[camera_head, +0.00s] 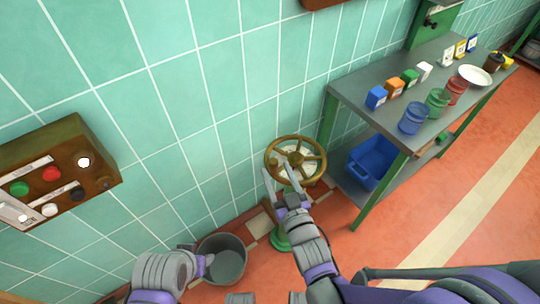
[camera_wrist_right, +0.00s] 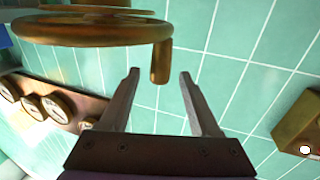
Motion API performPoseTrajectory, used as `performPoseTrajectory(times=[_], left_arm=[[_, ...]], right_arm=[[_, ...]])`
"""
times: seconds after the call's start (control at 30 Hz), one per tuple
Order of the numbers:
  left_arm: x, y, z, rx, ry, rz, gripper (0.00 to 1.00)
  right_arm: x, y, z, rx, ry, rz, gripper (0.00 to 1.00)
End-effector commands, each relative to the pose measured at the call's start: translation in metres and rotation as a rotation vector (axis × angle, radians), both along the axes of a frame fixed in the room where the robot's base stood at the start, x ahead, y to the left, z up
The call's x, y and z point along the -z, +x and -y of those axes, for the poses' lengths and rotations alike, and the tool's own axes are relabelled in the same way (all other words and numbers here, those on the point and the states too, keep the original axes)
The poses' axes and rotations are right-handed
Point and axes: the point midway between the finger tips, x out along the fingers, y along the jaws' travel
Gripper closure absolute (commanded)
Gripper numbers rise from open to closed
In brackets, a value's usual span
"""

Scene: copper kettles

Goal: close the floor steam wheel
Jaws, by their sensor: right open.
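The floor steam wheel (camera_head: 322,165) is a brass-coloured, spoked handwheel on a green floor stand (camera_head: 281,240), in the middle of the head view. My right gripper (camera_head: 275,170) is open at the wheel's near left side. In the right wrist view the wheel's rim (camera_wrist_right: 90,33) crosses the top left. Its peg handle (camera_wrist_right: 161,62) hangs down in line with the gap between the open fingers (camera_wrist_right: 159,80); I see no finger touching it. My left gripper (camera_head: 205,264) is at the lower left, in front of a bucket; its jaws are not clear.
The grey bucket (camera_head: 227,266) stands on the floor left of the stand. A metal table (camera_head: 365,95) with several jars and small boxes is to the right, a blue crate (camera_head: 368,162) beneath it. A control box (camera_head: 60,165) is on the tiled wall at left.

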Motion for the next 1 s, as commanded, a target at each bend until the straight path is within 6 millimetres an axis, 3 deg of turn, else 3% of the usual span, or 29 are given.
performPoseTrajectory(times=[0.1,0.3,0.73,1.0], left_arm=[[0.001,0.0,0.0,0.0,0.0,0.0,0.5],[0.003,0.0,0.0,0.0,0.0,-0.001,0.5],[0.003,0.001,0.0,0.0,0.0,-0.001,0.5],[0.003,0.0,0.0,0.0,0.0,-0.001,0.5]], right_arm=[[0.001,0.023,-0.008,0.0,0.002,-0.002,0.37],[0.001,0.05,-0.018,0.0,-0.001,-0.002,0.37],[0.0,0.061,-0.021,0.001,0.0,-0.002,0.37],[0.0,0.061,-0.021,0.001,0.0,-0.002,0.84]])
